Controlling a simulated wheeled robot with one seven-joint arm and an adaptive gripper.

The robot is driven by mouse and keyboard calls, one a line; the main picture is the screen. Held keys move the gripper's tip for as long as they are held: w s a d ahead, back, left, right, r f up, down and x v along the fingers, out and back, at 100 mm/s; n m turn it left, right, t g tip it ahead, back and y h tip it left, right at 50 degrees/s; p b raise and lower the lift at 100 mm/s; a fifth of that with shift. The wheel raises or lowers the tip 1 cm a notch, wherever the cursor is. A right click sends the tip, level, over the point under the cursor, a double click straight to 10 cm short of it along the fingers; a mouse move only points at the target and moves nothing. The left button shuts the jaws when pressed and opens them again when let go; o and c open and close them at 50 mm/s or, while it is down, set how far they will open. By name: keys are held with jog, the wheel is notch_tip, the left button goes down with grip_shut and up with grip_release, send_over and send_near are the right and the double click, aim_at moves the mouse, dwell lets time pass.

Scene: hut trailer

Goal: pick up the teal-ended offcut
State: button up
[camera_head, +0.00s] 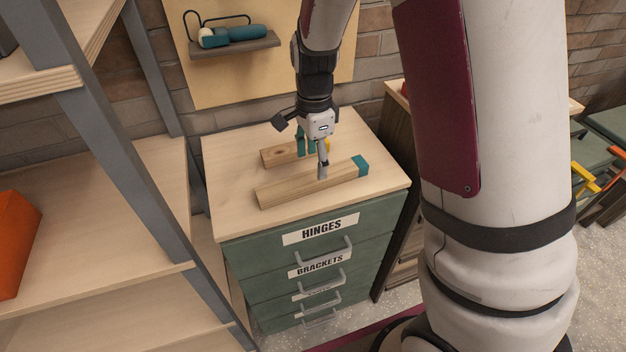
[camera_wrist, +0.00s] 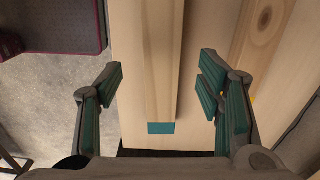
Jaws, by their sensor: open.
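The teal-ended offcut (camera_head: 285,190) is a long, square wooden bar lying on the cabinet top, its teal end (camera_head: 361,166) to the right. In the wrist view the bar (camera_wrist: 148,50) runs up between my fingers, its teal end (camera_wrist: 161,128) at the bottom. My gripper (camera_head: 314,158) is open and points down over the bar. In the wrist view one finger of my gripper (camera_wrist: 161,68) is on each side of the bar, with gaps showing. I cannot tell exactly how low the fingertips are. The gripper partly hides both bars in the head view.
A second wooden offcut (camera_head: 279,153) with a yellow end (camera_head: 327,146) lies just behind; it is at the right in the wrist view (camera_wrist: 262,40). The drawer cabinet (camera_head: 230,222) stands beside shelving (camera_head: 80,235) holding an orange box (camera_head: 14,240). A wall shelf (camera_head: 235,46) hangs behind.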

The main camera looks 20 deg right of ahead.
aim_at(314, 176)
jog(key=shift+w+f, duration=0.15)
jog(key=shift+f, duration=3.1)
jog(key=c, duration=1.4)
